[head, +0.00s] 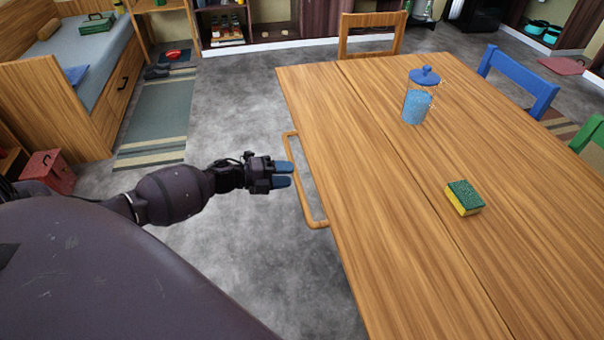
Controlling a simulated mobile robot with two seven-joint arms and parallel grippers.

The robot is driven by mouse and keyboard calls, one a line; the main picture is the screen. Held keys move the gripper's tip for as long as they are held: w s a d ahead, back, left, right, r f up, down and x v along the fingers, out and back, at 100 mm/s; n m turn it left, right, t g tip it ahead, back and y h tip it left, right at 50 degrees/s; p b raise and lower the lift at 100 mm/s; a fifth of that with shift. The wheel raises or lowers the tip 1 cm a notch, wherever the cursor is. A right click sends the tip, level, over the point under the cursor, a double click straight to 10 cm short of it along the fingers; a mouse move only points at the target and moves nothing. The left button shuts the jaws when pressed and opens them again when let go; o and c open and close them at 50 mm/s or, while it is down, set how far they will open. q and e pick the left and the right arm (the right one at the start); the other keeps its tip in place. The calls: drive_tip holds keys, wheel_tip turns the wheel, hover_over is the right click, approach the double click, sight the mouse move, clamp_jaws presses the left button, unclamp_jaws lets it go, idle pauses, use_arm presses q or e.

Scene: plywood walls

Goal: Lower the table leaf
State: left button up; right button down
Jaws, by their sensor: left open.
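The wooden table has a leaf (320,115) along its left side, marked off by a long seam. The leaf looks level with the rest of the table top (395,80). A wooden bar handle (300,190) sticks out from the leaf's left edge. My left gripper (291,175) is open and empty, its two blue fingertips pointing right. In the picture the fingertips are just left of the handle's long bar, and I see no grip on it. I cannot tell the exact height gap between them. My right gripper is not in view.
A blue-lidded jar (418,97) and a green and yellow sponge (464,198) stand on the table right of the seam. Chairs in wood (370,22), blue (520,80) and green (588,132) surround it. The grey floor (235,100) left of the table is open.

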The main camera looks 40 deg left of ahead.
use_arm(q)
drive_tip(key=shift+x, duration=2.45)
drive_tip(key=shift+c, duration=0.2)
drive_tip(key=shift+f, duration=0.1)
clamp_jaws()
